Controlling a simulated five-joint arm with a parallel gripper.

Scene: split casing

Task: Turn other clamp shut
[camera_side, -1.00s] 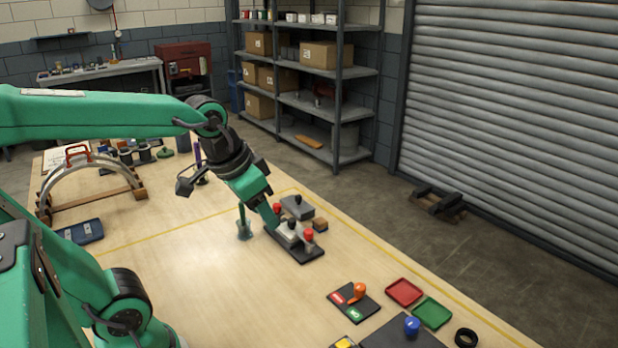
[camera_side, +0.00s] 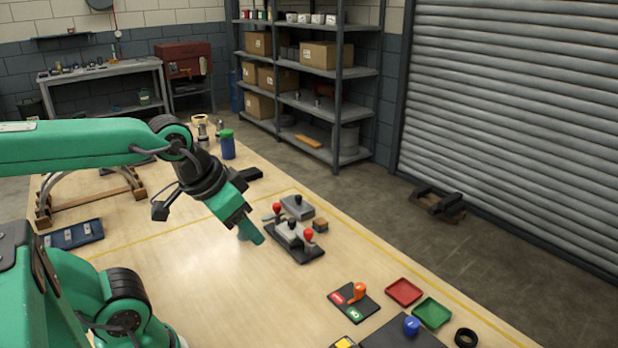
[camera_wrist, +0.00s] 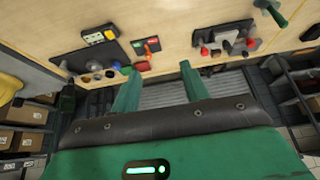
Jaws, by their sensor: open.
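The casing (camera_side: 291,230) is a light grey block with a black knob on a dark base plate in the side view. Two red-knobbed clamps stand on it, a far-left clamp (camera_side: 277,207) and a near-right clamp (camera_side: 308,236). How far each is turned is too small to tell. The casing also shows at the upper right of the wrist view (camera_wrist: 229,37). My gripper (camera_side: 256,236) is just left of the base plate in the side view and seems apart from it. In the wrist view its two fingers (camera_wrist: 158,82) are spread with nothing between them.
A grey block with a dark knob (camera_side: 298,206) and a small brown block (camera_side: 320,225) sit close behind the casing. A panel with an orange lever (camera_side: 354,301), a red tray (camera_side: 403,292) and a green tray (camera_side: 432,312) lie nearer. The table between is clear.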

